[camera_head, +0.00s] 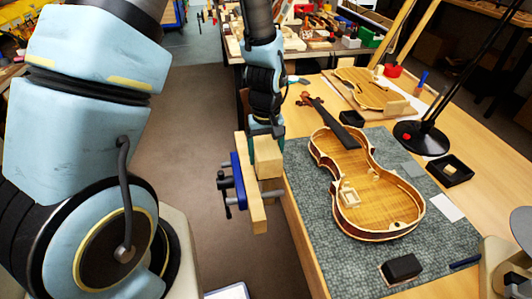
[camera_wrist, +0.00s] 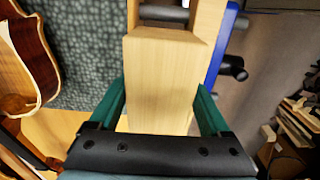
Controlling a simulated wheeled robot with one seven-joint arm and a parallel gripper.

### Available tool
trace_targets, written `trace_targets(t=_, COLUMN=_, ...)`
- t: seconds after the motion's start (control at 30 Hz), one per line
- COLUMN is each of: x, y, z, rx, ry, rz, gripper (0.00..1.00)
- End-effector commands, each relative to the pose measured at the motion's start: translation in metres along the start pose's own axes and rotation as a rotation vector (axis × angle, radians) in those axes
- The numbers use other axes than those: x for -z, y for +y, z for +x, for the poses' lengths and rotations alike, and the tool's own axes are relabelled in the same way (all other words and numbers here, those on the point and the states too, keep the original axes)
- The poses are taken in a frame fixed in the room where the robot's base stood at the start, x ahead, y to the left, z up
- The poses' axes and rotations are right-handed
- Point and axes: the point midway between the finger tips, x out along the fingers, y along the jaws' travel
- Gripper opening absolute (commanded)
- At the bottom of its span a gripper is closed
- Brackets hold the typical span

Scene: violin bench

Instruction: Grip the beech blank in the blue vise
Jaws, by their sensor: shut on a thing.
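The beech blank (camera_head: 267,157) is a pale wood block. My gripper (camera_head: 265,140) is shut on it at the bench's left edge, pointing down. In the wrist view, the green fingers of my gripper (camera_wrist: 162,108) stand on both sides of the blank (camera_wrist: 165,75). The blue vise (camera_head: 239,178) is mounted at this edge and has long pale wooden jaws. Its blue plate also shows in the wrist view (camera_wrist: 224,42). The blank is at the jaw gap, where grey rods show past its far end. I cannot tell whether both jaws touch it.
An open violin body (camera_head: 370,190) lies on the green-grey mat (camera_head: 310,225), right of the vise. A black block (camera_head: 401,268) is at the mat's front. A lamp base (camera_head: 421,138) and a small black tray (camera_head: 450,170) stand farther right. Open floor lies left of the vise.

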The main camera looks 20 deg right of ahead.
Motion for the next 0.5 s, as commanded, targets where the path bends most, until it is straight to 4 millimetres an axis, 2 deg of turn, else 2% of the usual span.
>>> trace_targets(t=0.4, x=0.0002, y=0.0003, z=0.0109, rx=-0.001, ry=0.001, rz=0.000, gripper=0.01)
trace_targets(t=0.43, x=0.0002, y=0.0003, z=0.0101, rx=-0.001, ry=0.001, rz=0.000, gripper=0.83)
trace_targets(t=0.5, x=0.0002, y=0.0003, z=0.0097, rx=-0.001, ry=0.001, rz=0.000, gripper=0.91)
